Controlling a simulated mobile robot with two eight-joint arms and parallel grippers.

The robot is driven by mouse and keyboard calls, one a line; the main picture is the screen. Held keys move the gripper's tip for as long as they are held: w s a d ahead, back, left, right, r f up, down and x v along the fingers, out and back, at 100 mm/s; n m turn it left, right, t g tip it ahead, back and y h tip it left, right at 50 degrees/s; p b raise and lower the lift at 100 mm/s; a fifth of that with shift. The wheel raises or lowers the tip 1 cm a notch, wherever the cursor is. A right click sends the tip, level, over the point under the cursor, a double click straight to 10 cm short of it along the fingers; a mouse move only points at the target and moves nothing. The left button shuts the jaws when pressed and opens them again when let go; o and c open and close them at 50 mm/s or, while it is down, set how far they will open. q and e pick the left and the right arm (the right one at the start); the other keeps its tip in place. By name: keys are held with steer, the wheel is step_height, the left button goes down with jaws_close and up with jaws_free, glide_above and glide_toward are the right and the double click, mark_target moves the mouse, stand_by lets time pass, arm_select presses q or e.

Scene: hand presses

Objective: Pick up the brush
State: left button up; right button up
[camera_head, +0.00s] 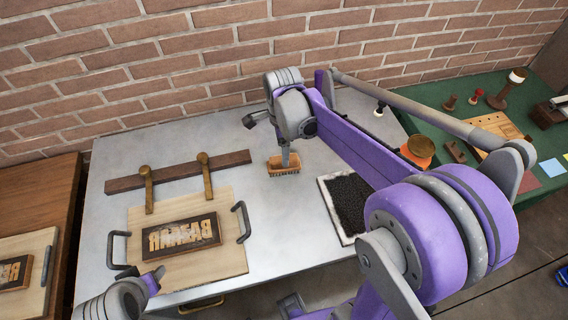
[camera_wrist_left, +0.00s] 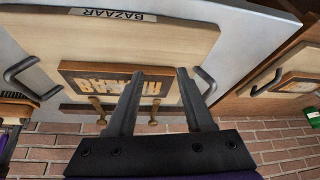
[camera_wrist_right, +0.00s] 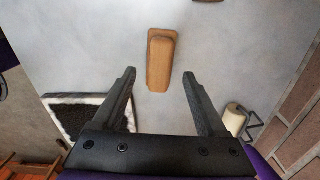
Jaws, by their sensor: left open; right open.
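The brush (camera_head: 284,167) lies on the grey metal table with its bristles down and its wooden back up. In the right wrist view the brush (camera_wrist_right: 160,62) is a long wooden block, ahead of and between the open fingers. My right gripper (camera_head: 287,155) is above the brush, open and empty; it also shows in the right wrist view (camera_wrist_right: 158,85). Whether the fingertips touch the brush cannot be told. My left gripper (camera_wrist_left: 158,72) is open and empty above the wooden board with the BAZAAR block; its fingertips are hard to make out in the head view.
A wooden board (camera_head: 232,262) with metal handles carries the dark BAZAAR block (camera_head: 181,238). A wooden bar with two brass clamps (camera_head: 206,175) lies behind it. A black ink tray (camera_head: 350,205) lies right of the brush. A brick wall (camera_head: 200,70) rises behind the table.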

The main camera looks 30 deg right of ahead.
step_height(320, 180, down, 5)
steer(key=shift+d+r, duration=0.1)
steer(key=shift+r, duration=0.05)
jaws_close()
stand_by(0.4)
